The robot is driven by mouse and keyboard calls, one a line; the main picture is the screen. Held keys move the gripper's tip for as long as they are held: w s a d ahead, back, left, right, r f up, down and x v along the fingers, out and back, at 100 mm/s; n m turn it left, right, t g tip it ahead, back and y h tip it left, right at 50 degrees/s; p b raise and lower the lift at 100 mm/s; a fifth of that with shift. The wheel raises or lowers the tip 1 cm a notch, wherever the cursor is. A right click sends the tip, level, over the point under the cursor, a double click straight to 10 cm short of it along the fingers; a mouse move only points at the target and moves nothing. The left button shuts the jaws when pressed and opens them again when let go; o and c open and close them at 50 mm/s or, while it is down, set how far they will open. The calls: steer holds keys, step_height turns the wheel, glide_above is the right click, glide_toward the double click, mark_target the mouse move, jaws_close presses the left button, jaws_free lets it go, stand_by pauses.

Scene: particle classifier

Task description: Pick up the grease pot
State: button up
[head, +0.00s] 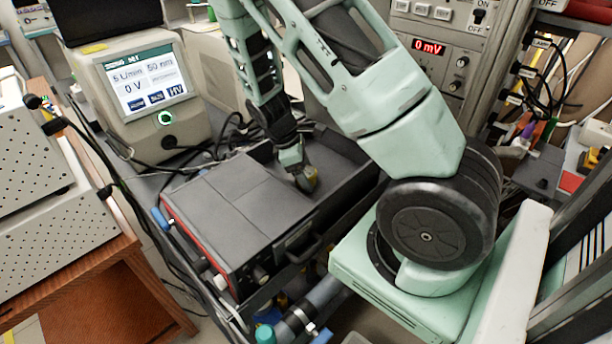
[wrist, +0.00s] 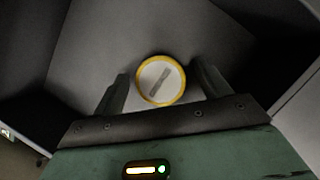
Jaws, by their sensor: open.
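The grease pot (wrist: 160,80) shows in the wrist view as a round pot with a yellow rim and a pale top bearing a grey bar mark. In the head view only a small yellow part of the pot (head: 312,174) shows beside my fingers. My gripper (wrist: 159,74) is open, with one finger on each side of the pot. A gap shows between the pot and each finger in the wrist view. In the head view my gripper (head: 303,182) reaches down into an open dark drawer (head: 345,207); the fingers partly hide the pot.
A grey instrument box (head: 235,205) lies left of the drawer space. A monitor unit (head: 145,90) stands behind it at the left, with cables nearby. Drawer walls rise around my gripper. A rack panel with a red display (head: 428,47) stands at the back.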

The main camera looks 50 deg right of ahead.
steer(key=shift+s+d+f, duration=0.1)
steer(key=shift+f, duration=0.2)
steer(key=c, duration=1.1)
steer(key=shift+r, duration=0.15)
